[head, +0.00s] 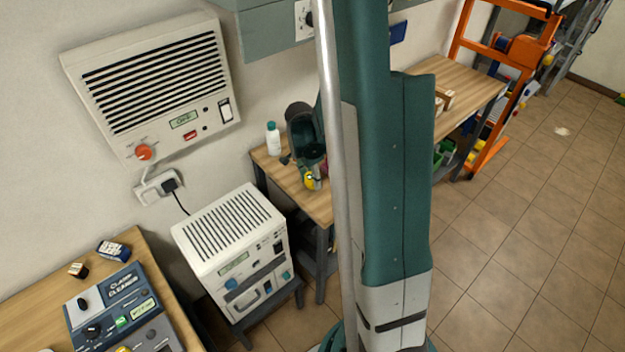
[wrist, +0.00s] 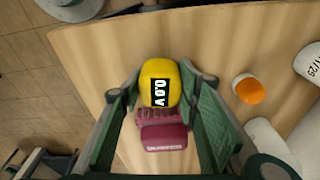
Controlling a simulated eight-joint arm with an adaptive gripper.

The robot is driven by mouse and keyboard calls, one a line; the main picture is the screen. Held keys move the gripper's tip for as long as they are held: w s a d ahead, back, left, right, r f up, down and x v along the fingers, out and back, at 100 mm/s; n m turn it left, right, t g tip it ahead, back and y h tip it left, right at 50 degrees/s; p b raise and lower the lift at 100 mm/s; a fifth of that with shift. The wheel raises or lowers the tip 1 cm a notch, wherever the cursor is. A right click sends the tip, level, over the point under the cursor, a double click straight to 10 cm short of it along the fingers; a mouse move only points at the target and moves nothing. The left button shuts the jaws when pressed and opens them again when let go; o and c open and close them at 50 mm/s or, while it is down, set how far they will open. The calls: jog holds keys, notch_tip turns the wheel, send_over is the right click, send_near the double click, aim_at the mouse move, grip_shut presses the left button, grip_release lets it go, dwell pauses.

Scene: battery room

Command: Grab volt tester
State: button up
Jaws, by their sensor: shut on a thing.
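In the head view the yellow tester (head: 311,182) shows at the tip of my gripper (head: 312,168), over the front edge area of the wooden table. I cannot tell whether it touches the table top.
The wooden table (head: 292,182) holds a white bottle (head: 273,140) at the back left. In the wrist view an orange-capped container (wrist: 250,92) and white containers stand to the right. A white power unit (head: 235,245) stands left of the table. Open tiled floor (head: 510,240) lies to the right.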

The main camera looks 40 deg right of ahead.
jog(key=shift+r+p, duration=0.35)
jog(key=shift+r, duration=4.6)
